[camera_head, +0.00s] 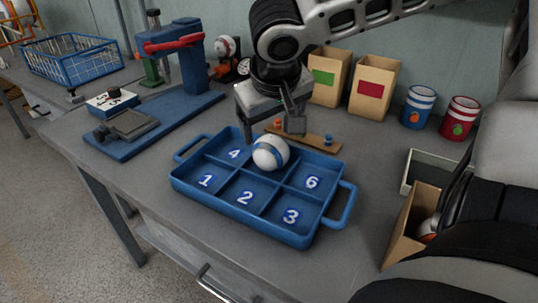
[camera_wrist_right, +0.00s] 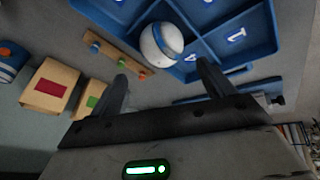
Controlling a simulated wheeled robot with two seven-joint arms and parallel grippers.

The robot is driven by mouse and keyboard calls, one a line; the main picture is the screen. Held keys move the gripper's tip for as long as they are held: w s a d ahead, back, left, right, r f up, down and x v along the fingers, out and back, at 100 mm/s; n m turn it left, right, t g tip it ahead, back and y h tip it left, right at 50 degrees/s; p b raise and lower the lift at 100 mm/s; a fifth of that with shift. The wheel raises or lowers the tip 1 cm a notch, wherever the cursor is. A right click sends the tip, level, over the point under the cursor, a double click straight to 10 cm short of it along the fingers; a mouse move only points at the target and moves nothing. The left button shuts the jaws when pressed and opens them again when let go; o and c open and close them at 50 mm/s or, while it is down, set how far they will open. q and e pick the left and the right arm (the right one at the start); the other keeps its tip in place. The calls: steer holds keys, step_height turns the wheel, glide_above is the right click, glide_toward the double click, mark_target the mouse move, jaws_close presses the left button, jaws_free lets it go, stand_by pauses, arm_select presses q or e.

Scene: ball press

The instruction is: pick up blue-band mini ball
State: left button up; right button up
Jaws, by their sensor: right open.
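The blue-band mini ball (camera_head: 270,153) is white with a blue band. It sits in the back middle compartment of the blue tray (camera_head: 180,185), hiding any number there. My right gripper (camera_head: 270,128) is open and empty, just behind and above the ball. In the right wrist view the gripper (camera_wrist_right: 163,72) has its fingers wide apart, with nothing between them. My left gripper is not in view.
A wooden strip with coloured pegs (camera_head: 318,142) lies behind the tray, close to my right gripper. Paper bags (camera_head: 373,86) and two cans (camera_head: 418,107) stand at the back right. A blue press (camera_head: 172,110) stands left.

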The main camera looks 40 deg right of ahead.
mark_target(271, 143)
steer(key=x, duration=0.4)
steer(key=shift+b, duration=0.3)
steer(key=b+x, duration=0.1)
steer(key=x, duration=0.4)
steer(key=shift+s+a+f, duration=0.1)
steer(key=shift+a+f, duration=0.05)
steer(key=shift+c, duration=0.3)
steer(key=c, duration=0.6)
